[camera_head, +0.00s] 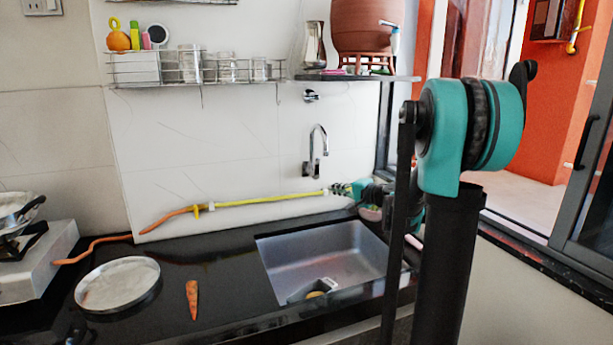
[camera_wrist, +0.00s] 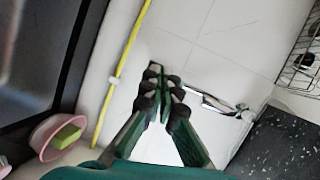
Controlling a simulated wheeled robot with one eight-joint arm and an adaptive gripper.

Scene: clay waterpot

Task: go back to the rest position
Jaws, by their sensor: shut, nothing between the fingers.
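My gripper (camera_head: 345,188) is beside the wall behind the sink, below and right of the tap, at the right end of a yellow hose; much of my arm hides the area to its right. In the wrist view my gripper (camera_wrist: 162,85) has its green fingers together with nothing between them, pointing toward the white tiled wall. The chrome tap (camera_head: 316,152) is on the wall; it also shows in the wrist view (camera_wrist: 218,104), just right of the fingers. The clay waterpot (camera_head: 368,28) stands on the dark shelf (camera_head: 340,77).
The sink (camera_head: 330,258) is set in the black counter (camera_head: 225,270). A round pan (camera_head: 118,283), a carrot (camera_head: 192,300) and a stove (camera_head: 40,260) are to the left. The yellow hose (camera_head: 265,200) runs along the wall. A pink bowl (camera_wrist: 50,138) is near my gripper. A wire rack (camera_head: 190,68) hangs above.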

